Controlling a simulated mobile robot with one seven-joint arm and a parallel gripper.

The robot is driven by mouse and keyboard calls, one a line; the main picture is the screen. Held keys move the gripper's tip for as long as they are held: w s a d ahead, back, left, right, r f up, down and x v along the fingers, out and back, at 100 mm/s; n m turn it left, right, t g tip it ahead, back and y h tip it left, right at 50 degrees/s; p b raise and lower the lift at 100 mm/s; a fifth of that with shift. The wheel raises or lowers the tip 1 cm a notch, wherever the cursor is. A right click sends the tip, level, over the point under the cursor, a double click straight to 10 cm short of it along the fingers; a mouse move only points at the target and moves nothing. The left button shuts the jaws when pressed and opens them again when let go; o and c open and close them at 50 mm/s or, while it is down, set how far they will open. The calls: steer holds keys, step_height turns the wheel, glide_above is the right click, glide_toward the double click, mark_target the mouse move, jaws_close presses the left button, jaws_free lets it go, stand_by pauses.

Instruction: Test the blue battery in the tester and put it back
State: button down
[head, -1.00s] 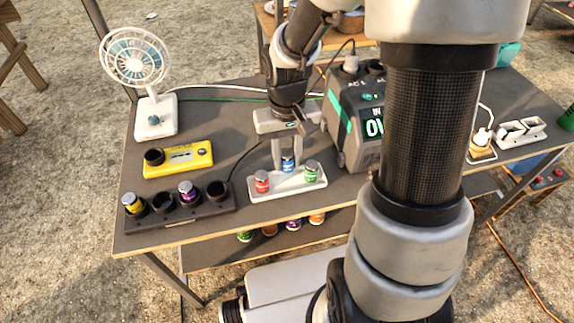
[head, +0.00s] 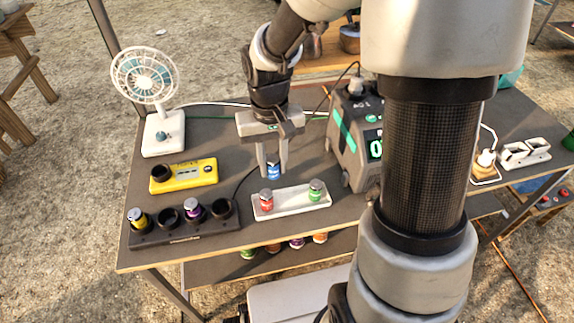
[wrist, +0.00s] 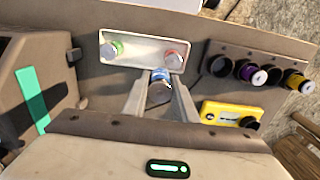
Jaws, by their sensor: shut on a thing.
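The blue battery (head: 273,172) is held upright between the fingers of my gripper (head: 273,168), above and just behind the white tray (head: 290,208). It also shows in the wrist view (wrist: 159,90) between the two fingers. The tray bears a red battery (head: 267,202) at its left and a green battery (head: 315,190) at its right, with a bare space between them. The yellow tester (head: 196,180) lies to the left of my gripper. Its round dark socket (head: 163,172) at the left end looks empty.
A dark rack (head: 180,232) at the front left holds a yellow battery (head: 138,217) and a purple battery (head: 194,207); its other two sockets look empty. A white fan (head: 155,100) stands behind the tester. A power station (head: 348,140) stands close right of my gripper.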

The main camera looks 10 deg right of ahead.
steer(key=w+a+p, duration=0.2)
steer(key=w+a, duration=0.2)
steer(key=a, duration=0.5)
steer(key=w+a+p, duration=0.1)
steer(key=w+a, duration=0.4)
steer(key=a, duration=0.5)
steer(key=w+a+p, duration=0.2)
steer(key=w+a, duration=0.2)
steer(key=a, duration=0.6)
steer(key=shift+w+a+p, duration=0.15)
steer(key=shift+w+p, duration=0.1)
steer(key=shift+p, duration=0.1)
steer(key=shift+f+b, duration=1.1)
steer(key=shift+f, duration=1.1)
steer(key=shift+f, duration=0.25)
